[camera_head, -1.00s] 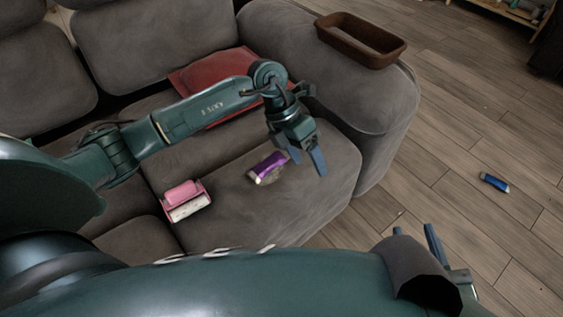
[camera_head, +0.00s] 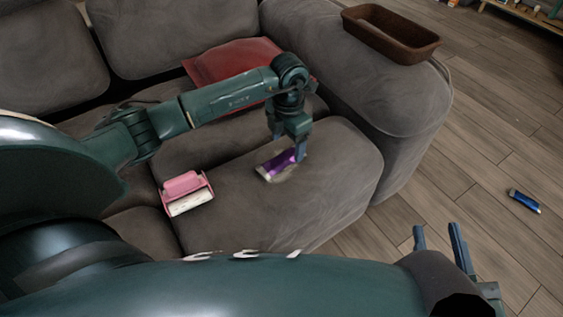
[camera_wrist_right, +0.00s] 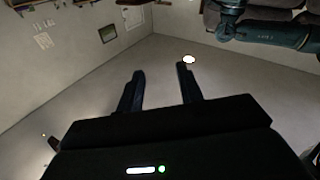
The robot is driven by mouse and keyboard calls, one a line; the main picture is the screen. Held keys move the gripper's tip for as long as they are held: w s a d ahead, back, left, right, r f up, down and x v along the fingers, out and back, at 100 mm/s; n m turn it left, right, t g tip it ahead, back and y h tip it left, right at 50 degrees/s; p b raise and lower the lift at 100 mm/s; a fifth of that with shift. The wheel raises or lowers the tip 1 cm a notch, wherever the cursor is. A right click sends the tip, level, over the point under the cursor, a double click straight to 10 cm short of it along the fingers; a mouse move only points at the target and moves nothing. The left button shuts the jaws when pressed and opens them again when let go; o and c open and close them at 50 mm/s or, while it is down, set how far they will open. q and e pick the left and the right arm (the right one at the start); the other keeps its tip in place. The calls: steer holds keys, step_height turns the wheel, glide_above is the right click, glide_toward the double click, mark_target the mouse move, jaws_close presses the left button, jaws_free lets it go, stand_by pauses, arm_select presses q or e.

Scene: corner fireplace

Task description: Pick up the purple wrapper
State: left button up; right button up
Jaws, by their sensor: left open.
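The purple wrapper (camera_head: 277,164) lies on the grey sofa seat, with purple and whitish parts. My left gripper (camera_head: 288,154) points down right over the wrapper, its fingers at the wrapper's far right part and partly hiding it. It is open, with the fingers apart; I cannot tell whether they touch the wrapper. My right gripper (camera_head: 437,240) is at the lower right, open and empty, well away from the wrapper. In the right wrist view its two fingers (camera_wrist_right: 158,85) stand apart with nothing between them.
A pink and white roller-like item (camera_head: 186,193) lies on the seat to the left of the wrapper. A red cushion (camera_head: 225,62) lies behind my left arm. A brown tray (camera_head: 391,48) rests on the sofa armrest. A blue wrapper (camera_head: 525,201) lies on the wooden floor at right.

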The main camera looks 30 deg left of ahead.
mark_target(288, 154)
arm_select(q)
step_height(288, 154, down, 4)
steer(key=shift+d+f+b, duration=0.1)
steer(key=shift+f+b, duration=0.05)
steer(key=shift+b, duration=0.6)
steer(key=shift+f, duration=0.1)
steer(key=c, duration=1.1)
arm_select(e)
steer(key=shift+w+a, duration=0.15)
arm_select(q)
steer(key=shift+c, duration=0.4)
steer(key=shift+c, duration=1)
step_height(288, 154, up, 5)
steer(key=shift+f+p, duration=0.1)
steer(key=shift+p, duration=0.9)
step_height(288, 154, up, 4)
steer(key=shift+r+p, duration=0.15)
steer(key=shift+p, duration=0.5)
steer(key=shift+r, duration=0.55)
arm_select(e)
steer(key=shift+s+d, duration=0.25)
